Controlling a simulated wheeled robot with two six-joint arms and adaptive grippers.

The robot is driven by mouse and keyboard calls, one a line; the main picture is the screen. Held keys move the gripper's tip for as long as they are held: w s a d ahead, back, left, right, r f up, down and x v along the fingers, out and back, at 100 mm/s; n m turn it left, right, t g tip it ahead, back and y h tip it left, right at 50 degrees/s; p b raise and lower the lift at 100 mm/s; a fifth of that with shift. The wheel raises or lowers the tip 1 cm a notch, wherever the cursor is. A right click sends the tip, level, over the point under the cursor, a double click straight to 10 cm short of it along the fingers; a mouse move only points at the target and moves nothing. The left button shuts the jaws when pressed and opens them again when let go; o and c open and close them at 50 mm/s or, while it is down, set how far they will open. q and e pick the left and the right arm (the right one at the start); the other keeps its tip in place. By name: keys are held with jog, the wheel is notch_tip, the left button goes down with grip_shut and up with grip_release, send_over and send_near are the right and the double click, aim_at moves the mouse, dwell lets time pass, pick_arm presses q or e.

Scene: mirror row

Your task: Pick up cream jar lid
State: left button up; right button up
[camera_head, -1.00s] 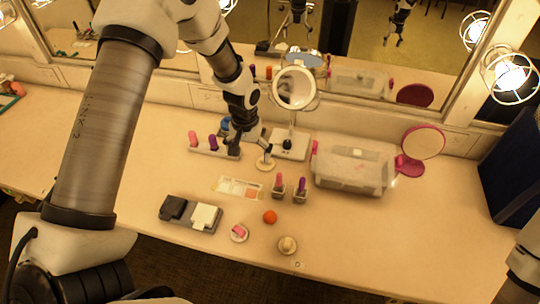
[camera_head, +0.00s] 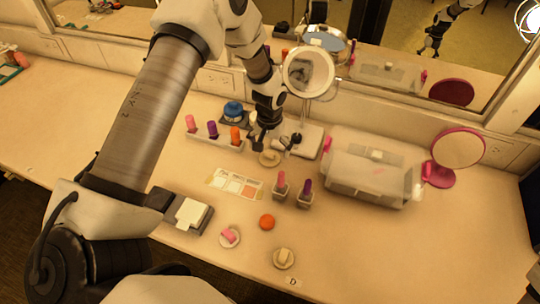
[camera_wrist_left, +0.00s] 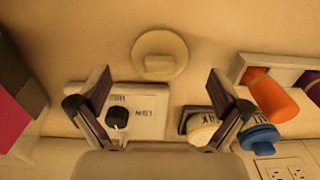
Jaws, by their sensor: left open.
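A round beige disc with a raised block-like knob (camera_head: 270,158), which looks like the cream jar lid, lies flat on the counter in front of the mirror stand. It also shows in the left wrist view (camera_wrist_left: 160,55), a little beyond and between my fingertips. My left gripper (camera_head: 262,140) is open and empty, pointing down just behind the disc. Its two fingers also show in the wrist view (camera_wrist_left: 158,92), with the counter between them.
A round mirror on a white base (camera_head: 308,72) stands close behind the gripper. A rack of coloured tubes (camera_head: 213,131) is left, a clear case (camera_head: 372,170) right.

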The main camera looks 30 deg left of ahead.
aim_at(270, 156)
pick_arm(q)
jog(key=shift+s+f, duration=0.1)
jog(key=shift+f, duration=0.55)
jog(key=shift+w+f, duration=0.25)
jog(key=shift+f, duration=0.25)
jog(key=shift+s+r, duration=0.15)
jog(key=shift+s, duration=0.05)
jog(key=c, duration=1.3)
jog(key=shift+s+d, duration=0.1)
jog(key=c, duration=0.3)
